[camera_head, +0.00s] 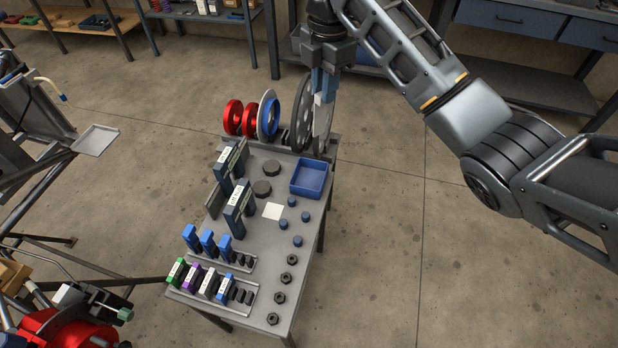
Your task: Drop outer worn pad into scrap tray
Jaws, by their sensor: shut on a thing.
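My gripper (323,88) is at the upper middle, above the far end of the work table. It is shut on a small light-grey piece, taken as the outer worn pad (322,116), which hangs below the fingers in front of the grey disc. Its exact shape is hard to make out. A blue open tray (312,190) sits on the table below and nearer than the gripper, and looks empty. A flat grey tray (95,140) stands at the left by the tube chassis, also empty. No label shows which is the scrap tray.
A large grey disc (303,118) stands upright at the table's far edge, close to the held piece. Red discs (233,117) and a blue-white disc (268,115) stand left of it. Labelled blocks (239,208), dark pucks and nuts occupy the table (255,262). Open floor lies right.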

